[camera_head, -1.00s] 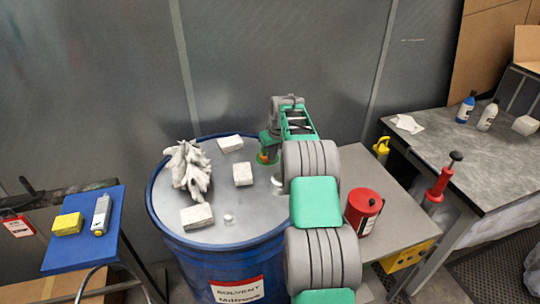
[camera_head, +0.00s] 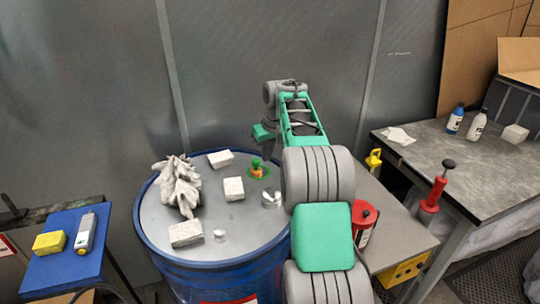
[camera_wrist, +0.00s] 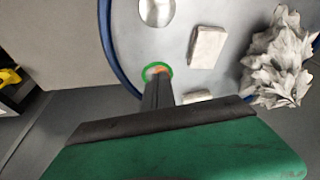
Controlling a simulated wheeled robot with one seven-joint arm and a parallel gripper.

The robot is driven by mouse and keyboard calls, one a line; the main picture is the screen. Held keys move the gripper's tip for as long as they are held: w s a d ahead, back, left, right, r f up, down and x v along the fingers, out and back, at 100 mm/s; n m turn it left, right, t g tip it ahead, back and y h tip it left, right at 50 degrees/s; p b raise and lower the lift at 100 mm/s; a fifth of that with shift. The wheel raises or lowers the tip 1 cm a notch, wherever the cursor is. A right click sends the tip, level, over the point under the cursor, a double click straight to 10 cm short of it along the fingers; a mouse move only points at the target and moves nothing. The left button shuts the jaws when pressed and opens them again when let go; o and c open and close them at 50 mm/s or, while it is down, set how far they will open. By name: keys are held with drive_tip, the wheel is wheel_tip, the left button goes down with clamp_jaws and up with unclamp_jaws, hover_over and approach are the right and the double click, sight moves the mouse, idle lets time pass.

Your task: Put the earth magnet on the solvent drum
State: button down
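The earth magnet (camera_head: 257,168), an orange knob on a green ring, stands upright on the grey lid of the blue solvent drum (camera_head: 160,225), near its back right edge. In the wrist view the magnet (camera_wrist: 157,69) shows just past the fingertips, partly hidden by them. My gripper (camera_head: 267,150) is above and behind the magnet, apart from it, its fingers partly hidden by my arm. In the wrist view my gripper (camera_wrist: 158,88) shows as one narrow dark shape, so its opening cannot be told.
The lid also bears a crumpled rag (camera_head: 177,187), several pale blocks (camera_head: 233,189) and two small metal pieces (camera_head: 271,199). A red can (camera_head: 363,220) stands on the side table at right. A blue board (camera_head: 60,262) stands at left. The grey wall is close behind the drum.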

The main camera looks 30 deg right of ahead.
drive_tip(key=s+a+r, duration=0.3)
drive_tip(key=s+a, duration=0.2)
drive_tip(key=a, duration=0.2)
drive_tip(key=s+a+r, duration=0.3)
drive_tip(key=s+a, duration=0.3)
drive_tip(key=a, duration=0.2)
drive_tip(key=s+a+f, duration=0.3)
drive_tip(key=s+a, duration=0.1)
drive_tip(key=s, duration=0.5)
drive_tip(key=s+a+f, duration=0.4)
drive_tip(key=s, duration=0.6)
drive_tip(key=shift+s+a+f+t, duration=0.2)
drive_tip(key=shift+a+f+t, duration=0.1)
drive_tip(key=shift+a+t, duration=0.1)
drive_tip(key=c, duration=2.1)
unclamp_jaws()
